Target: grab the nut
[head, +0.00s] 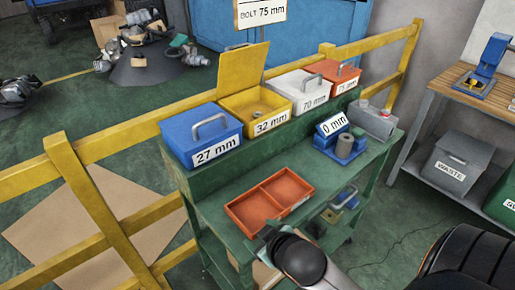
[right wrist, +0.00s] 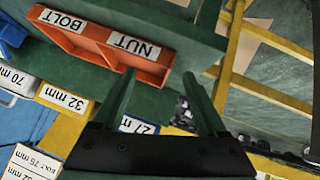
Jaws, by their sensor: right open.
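The yellow 32 mm box (head: 270,125) stands on the green bench with its lid up. A small dull ring-like piece (head: 259,108), which looks like a nut, shows inside it. In the right wrist view the yellow box (right wrist: 66,98) is at the left, its inside hidden. The orange two-part tray (head: 232,209) lies on the bench's lower top, and both compartments look empty. Its NUT label (right wrist: 134,46) faces the wrist camera upside down. My right gripper (head: 267,233) is at the tray's near edge, well short of the yellow box; its fingers (right wrist: 160,73) are apart and empty. My left gripper is out of view.
A closed blue 27 mm box (head: 202,136), a white 70 mm box (head: 303,91) and an orange 75 mm box (head: 329,75) flank the yellow one. A yellow rail (head: 110,142) runs behind the bench.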

